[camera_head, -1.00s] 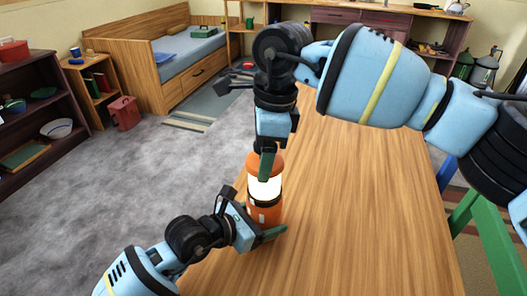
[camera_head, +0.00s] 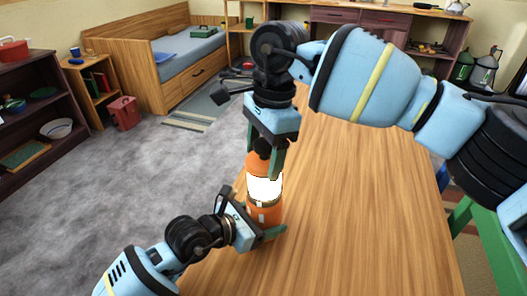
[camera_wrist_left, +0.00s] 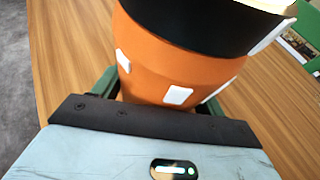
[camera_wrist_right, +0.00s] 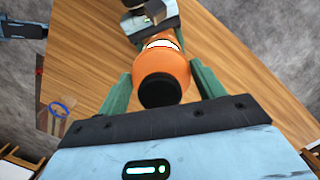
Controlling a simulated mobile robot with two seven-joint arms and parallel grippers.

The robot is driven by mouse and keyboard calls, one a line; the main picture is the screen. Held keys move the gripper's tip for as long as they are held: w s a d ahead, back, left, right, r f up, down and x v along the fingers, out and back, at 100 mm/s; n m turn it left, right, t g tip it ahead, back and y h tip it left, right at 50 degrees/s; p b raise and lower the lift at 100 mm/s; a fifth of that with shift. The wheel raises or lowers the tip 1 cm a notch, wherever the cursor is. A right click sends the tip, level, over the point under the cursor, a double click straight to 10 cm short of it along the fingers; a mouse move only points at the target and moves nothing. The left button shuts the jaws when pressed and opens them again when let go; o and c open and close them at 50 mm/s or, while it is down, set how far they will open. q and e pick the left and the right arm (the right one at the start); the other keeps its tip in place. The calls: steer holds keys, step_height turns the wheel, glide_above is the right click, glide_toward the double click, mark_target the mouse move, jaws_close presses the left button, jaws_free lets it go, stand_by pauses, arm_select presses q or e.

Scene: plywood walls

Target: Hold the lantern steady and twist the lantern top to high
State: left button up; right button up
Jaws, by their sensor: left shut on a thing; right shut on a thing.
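The lantern (camera_head: 264,190) stands upright near the left edge of the wooden table, with an orange base, a bright white lit middle and an orange top with a black cap. My left gripper (camera_head: 262,236) is shut on the orange base from the left; the base also fills the left wrist view (camera_wrist_left: 180,70). My right gripper (camera_head: 264,160) points down from above and is shut on the lantern top (camera_wrist_right: 163,72). In the right wrist view its green fingers lie on either side of the top.
The table (camera_head: 350,200) is bare to the right of the lantern. A grey carpet lies left of the table. A dark shelf (camera_head: 40,110), a red bin (camera_head: 123,113) and a wooden bed (camera_head: 150,65) stand farther off.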

arm_select(q)
steer(key=shift+f, duration=0.1)
arm_select(e)
steer(key=shift+n, duration=0.4)
steer(key=shift+n, duration=0.4)
stand_by(0.3)
steer(key=o, duration=1.1)
steer(key=shift+r, duration=0.1)
steer(key=r, duration=0.4)
steer(key=d+r, duration=0.1)
steer(key=r, duration=0.2)
steer(key=w+r, duration=0.1)
steer(key=r, duration=0.3)
steer(key=shift+d+r, duration=0.25)
steer(key=shift+r, duration=0.1)
